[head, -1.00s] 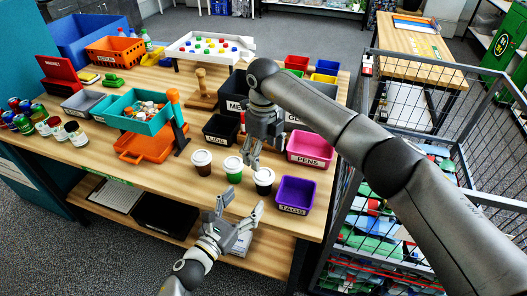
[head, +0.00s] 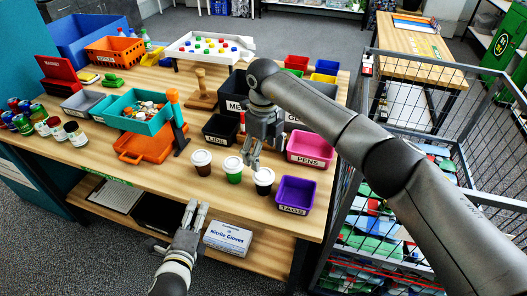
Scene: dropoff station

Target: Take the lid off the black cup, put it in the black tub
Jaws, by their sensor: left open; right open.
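The black cup (head: 263,184) stands upright on the wooden table with a white lid (head: 264,174) on it. A green cup (head: 233,176) and a brown cup (head: 202,167), both with white lids, stand to its left. The black tub (head: 215,139), labelled LIDS, sits behind the cups. My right gripper (head: 252,167) points down, open and empty, just behind and left of the black cup. It appears apart from the lid. My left gripper (head: 196,208) is open and empty in front of the table edge, near the lower shelf.
A purple tub (head: 295,208) labelled TAGS stands right of the black cup, with a pink PENS tub (head: 310,161) behind it. A teal tray (head: 151,124) stands left of the LIDS tub. A glove box (head: 228,236) lies on the lower shelf. A wire cage (head: 440,90) borders the right.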

